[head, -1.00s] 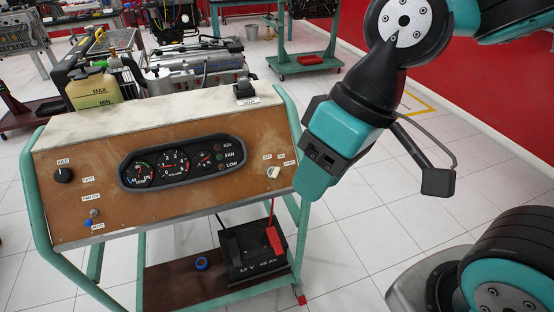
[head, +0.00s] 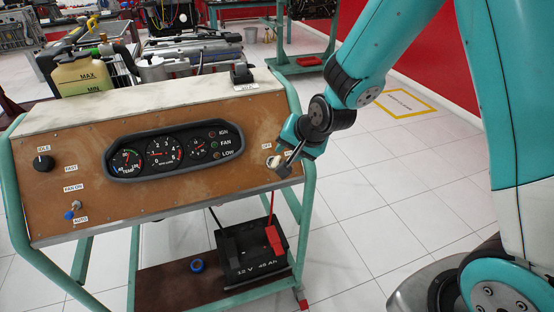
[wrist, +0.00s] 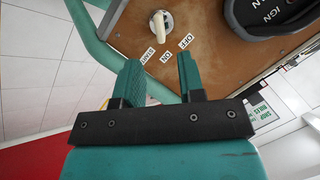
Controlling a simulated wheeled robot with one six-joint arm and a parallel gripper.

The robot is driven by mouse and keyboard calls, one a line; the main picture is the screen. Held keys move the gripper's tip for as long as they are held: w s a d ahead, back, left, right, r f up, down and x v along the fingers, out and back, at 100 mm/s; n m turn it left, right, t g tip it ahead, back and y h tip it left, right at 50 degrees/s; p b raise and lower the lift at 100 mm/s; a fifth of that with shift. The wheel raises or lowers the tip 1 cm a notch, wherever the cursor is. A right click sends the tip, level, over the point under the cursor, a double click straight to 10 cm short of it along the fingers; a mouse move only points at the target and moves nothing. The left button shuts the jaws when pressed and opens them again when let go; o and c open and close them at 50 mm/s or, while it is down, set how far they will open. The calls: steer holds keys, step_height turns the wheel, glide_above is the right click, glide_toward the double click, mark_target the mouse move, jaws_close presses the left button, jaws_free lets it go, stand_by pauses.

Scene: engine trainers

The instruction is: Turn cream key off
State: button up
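The cream key (head: 273,162) is on the right side of the brown panel, partly covered by my gripper in the head view. In the wrist view the cream key (wrist: 159,27) stands on a round metal base, with OFF, ON and START labels beside it. Its grip points roughly toward the ON and START labels; I cannot tell which exactly. My gripper (wrist: 160,66) is open and empty, its two teal fingers apart and pointing toward the panel. The key lies beyond the fingertips, not between them. In the head view my gripper (head: 284,163) is close by the key.
The gauge cluster (head: 170,148) sits in the panel's middle, left of the key. The idle knob (head: 43,163) and fan switch (head: 73,208) are at far left. A teal frame tube (head: 307,195) runs beside the key. A battery (head: 252,250) stands below.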

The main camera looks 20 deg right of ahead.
mark_target(279, 158)
steer(key=x, duration=0.8)
steer(key=shift+p, duration=0.35)
steer(key=shift+c, duration=0.4)
jaws_close()
